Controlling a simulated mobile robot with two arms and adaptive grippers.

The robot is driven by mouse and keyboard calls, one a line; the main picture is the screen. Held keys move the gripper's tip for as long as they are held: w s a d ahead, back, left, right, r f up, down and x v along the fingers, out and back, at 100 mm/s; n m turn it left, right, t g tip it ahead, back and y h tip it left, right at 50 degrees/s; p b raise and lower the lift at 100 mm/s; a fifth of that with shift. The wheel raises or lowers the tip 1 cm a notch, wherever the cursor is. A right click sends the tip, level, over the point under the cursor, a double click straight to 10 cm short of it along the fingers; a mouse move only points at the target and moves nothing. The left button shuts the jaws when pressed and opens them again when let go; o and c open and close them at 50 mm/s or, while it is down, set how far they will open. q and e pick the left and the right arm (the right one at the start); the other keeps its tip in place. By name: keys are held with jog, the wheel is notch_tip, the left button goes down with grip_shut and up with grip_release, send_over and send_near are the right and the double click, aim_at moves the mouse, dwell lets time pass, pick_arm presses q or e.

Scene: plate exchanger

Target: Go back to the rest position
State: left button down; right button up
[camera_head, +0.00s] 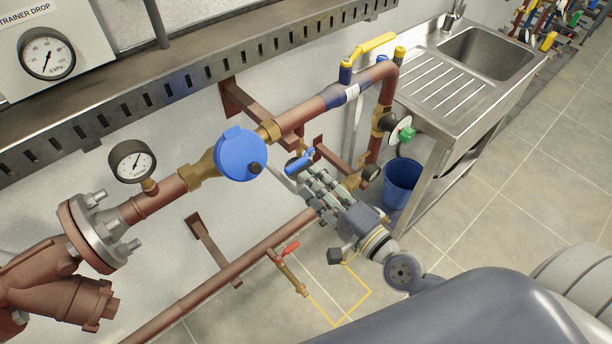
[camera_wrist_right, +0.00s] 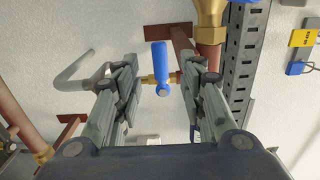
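My right gripper (camera_head: 312,180) reaches from the lower right towards the copper pipework in the head view. In the right wrist view its two fingers (camera_wrist_right: 163,78) stand wide apart with nothing clamped between them. A small valve with a blue lever (camera_head: 299,161) sits just beyond the fingertips. In the wrist view this blue lever (camera_wrist_right: 161,66) appears in the gap between the fingers; I cannot tell if a finger touches it. My left gripper is not in view.
A blue-capped meter (camera_head: 241,154) and a pressure gauge (camera_head: 132,161) sit on the upper pipe. A red-handled valve (camera_head: 288,251) is on the lower pipe. A yellow lever (camera_head: 372,46), a sink (camera_head: 486,53) and a blue bucket (camera_head: 402,183) are to the right. Open floor (camera_head: 510,220) lies at right.

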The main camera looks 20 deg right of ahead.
jog(key=shift+s+d, duration=0.1)
jog(key=shift+s, duration=0.3)
jog(key=s+d+f+n+g+h, duration=0.1)
jog(key=s+d+f+n+g, duration=0.15)
jog(key=f, duration=0.95)
jog(key=s+d+f+n+g+h, duration=0.2)
jog(key=s+f+n, duration=0.1)
jog(key=f, duration=0.8)
jog(key=s+d+f+n+g+h, duration=0.1)
jog(key=s+d+f+n+g, duration=0.15)
jog(key=f, duration=0.95)
jog(key=s+f+n+g+h, duration=0.1)
jog(key=s+f+n+g, duration=0.3)
jog(key=s+f, duration=0.6)
jog(key=s+f+n+g+h, duration=0.1)
jog(key=s+f+n+g, duration=0.3)
jog(key=s+f, duration=0.6)
jog(key=s+a+g, duration=0.1)
jog(key=s, duration=0.6)
jog(key=shift+s+f+n, duration=0.15)
jog(key=shift+s+n, duration=0.15)
jog(key=shift+n, duration=0.1)
jog(key=shift+d, duration=0.1)
jog(key=shift+c, duration=0.6)
